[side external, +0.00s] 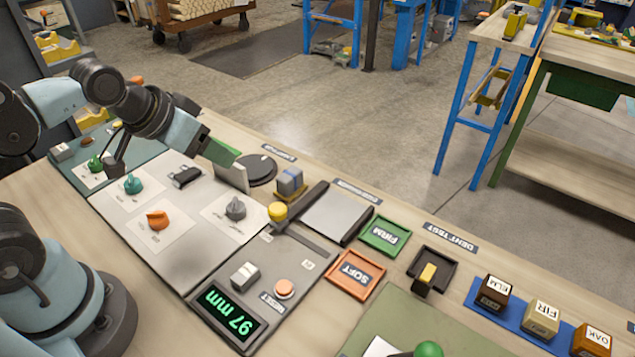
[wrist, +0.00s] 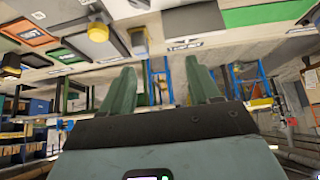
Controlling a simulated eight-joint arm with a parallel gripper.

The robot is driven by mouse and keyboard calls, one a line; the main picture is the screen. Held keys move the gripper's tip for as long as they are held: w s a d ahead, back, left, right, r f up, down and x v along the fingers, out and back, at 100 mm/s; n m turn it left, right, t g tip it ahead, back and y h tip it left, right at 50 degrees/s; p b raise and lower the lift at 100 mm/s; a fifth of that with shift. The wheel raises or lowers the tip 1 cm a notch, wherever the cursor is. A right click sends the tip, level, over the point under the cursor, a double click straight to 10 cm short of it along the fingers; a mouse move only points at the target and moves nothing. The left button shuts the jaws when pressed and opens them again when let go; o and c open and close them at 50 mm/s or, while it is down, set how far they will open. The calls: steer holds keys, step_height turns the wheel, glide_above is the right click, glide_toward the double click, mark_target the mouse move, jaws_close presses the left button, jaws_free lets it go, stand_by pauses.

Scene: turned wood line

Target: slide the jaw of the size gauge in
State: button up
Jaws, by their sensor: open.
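The size gauge (side external: 262,270) is a grey panel with a green display reading 97 mm (side external: 229,311). Its movable jaw looks to be the dark bar (side external: 305,200) with a yellow knob (side external: 278,211) at its near left end. A grey plate (side external: 336,212) lies between this bar and a dark bar on the right. In the wrist view the yellow knob (wrist: 97,31) shows at upper left, outside the fingers. My gripper (side external: 172,160) is open and empty, up and left of the knob, apart from it. Its green fingers (wrist: 160,80) show in the wrist view.
A grey-blue block on a yellow base (side external: 289,181) stands close behind the knob. Green FIRM (side external: 383,235) and orange SOFT (side external: 355,273) trays and a black dent-test frame (side external: 432,268) lie to the right.

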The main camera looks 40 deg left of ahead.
steer(key=shift+d, duration=0.1)
step_height(320, 180, up, 3)
steer(key=m+g, duration=0.3)
steer(key=g, duration=0.4)
glide_above(280, 207)
steer(key=shift+f, duration=6.25)
steer(key=shift+c, duration=0.4)
jaws_close()
